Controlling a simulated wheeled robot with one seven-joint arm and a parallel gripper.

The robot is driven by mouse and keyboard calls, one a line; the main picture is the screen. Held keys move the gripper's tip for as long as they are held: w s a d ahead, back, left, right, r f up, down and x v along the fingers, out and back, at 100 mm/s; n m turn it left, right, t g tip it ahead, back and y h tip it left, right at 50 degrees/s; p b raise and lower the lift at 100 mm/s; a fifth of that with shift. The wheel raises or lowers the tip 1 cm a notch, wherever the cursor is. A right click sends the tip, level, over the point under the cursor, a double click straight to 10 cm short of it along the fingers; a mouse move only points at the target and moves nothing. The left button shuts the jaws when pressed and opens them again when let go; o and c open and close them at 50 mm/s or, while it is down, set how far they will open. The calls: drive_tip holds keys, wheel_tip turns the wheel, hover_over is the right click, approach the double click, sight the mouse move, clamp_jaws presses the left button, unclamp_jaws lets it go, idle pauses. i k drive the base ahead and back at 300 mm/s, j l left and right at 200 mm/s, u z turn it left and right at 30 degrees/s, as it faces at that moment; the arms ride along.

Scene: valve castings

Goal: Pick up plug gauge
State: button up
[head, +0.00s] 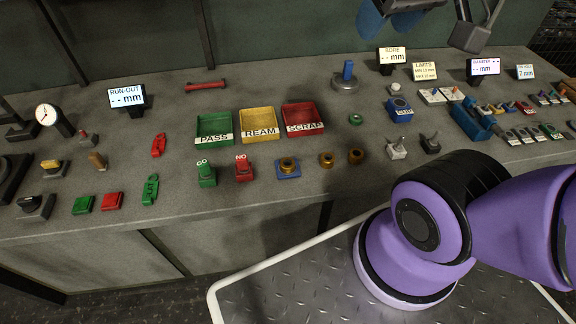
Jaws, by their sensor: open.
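No single piece is marked as the plug gauge, and I cannot tell for certain which one it is. A green upright piece (206,175) labelled GO and a red upright piece (243,170) labelled NO stand side by side on the bench, in front of the trays. A red bar (205,86) lies at the back left. A blue upright piece (347,71) stands on a round grey base at the back, near the BORE display.
Green PASS (215,120), yellow REAM (257,114) and red SCRAP (303,110) trays sit mid-bench. Brass rings (326,159) stand right of the NO piece, one on a blue base (288,173). Small parts crowd the right. The bench's front strip is mostly clear.

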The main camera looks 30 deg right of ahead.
sight(242, 160)
drive_tip(key=k+l+u, duration=0.1)
drive_tip(key=l+u, duration=0.25)
drive_tip(key=k+l+u, duration=0.15)
drive_tip(key=u, duration=0.15)
drive_tip(key=l, duration=0.1)
